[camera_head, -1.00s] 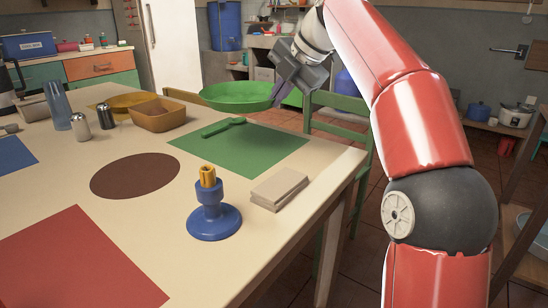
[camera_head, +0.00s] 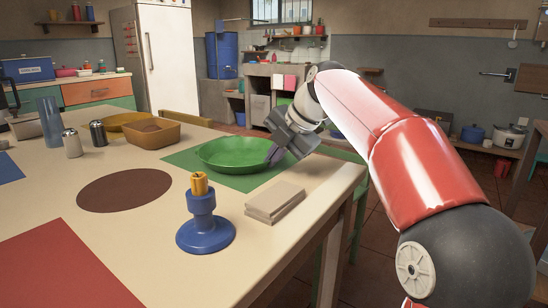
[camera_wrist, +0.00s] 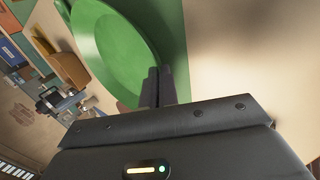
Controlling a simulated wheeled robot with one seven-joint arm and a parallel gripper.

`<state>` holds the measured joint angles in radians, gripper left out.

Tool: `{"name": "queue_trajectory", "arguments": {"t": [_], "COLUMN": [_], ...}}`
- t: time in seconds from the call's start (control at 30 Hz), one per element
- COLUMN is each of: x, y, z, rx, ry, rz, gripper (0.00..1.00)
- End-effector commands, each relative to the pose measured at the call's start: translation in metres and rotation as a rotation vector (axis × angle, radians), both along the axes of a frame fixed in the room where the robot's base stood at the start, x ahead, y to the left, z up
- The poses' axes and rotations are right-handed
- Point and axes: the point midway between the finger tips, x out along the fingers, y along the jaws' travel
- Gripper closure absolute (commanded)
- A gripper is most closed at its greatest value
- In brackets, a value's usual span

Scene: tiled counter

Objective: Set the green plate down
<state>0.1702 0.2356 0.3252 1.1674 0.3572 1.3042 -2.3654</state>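The green plate (camera_head: 228,153) is level over the green placemat (camera_head: 246,183) on the table, at or very close to its surface; I cannot tell whether it fully rests there. My gripper (camera_head: 273,154) is at the plate's right rim. In the wrist view, the fingers (camera_wrist: 160,78) are close together on the rim of the plate (camera_wrist: 108,45). The green utensil seen earlier on the placemat is hidden, apparently behind or under the plate.
A blue candle holder (camera_head: 206,232) and a stack of beige napkins (camera_head: 274,202) stand in front of the placemat. A tan rectangular bowl (camera_head: 153,134), shakers (camera_head: 72,143) and a blue glass (camera_head: 50,122) are to the left. The table's right edge is near.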

Motion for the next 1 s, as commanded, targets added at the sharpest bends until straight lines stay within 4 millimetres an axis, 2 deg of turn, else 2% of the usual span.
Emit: {"name": "queue_trajectory", "arguments": {"t": [0.1,0.3,0.57,0.77,1.0], "x": [0.0,0.0,0.0,-0.007,-0.026], "y": [0.0,0.0,0.0,-0.011,-0.035], "z": [-0.005,-0.003,-0.001,0.02,0.065], "rx": [0.0,0.0,-0.001,0.0,0.0], "ry": [0.0,0.001,0.002,-0.002,-0.003], "rz": [0.0,0.001,0.0,-0.003,-0.003], "gripper": [1.0,0.77,0.77,0.77,0.77]}}
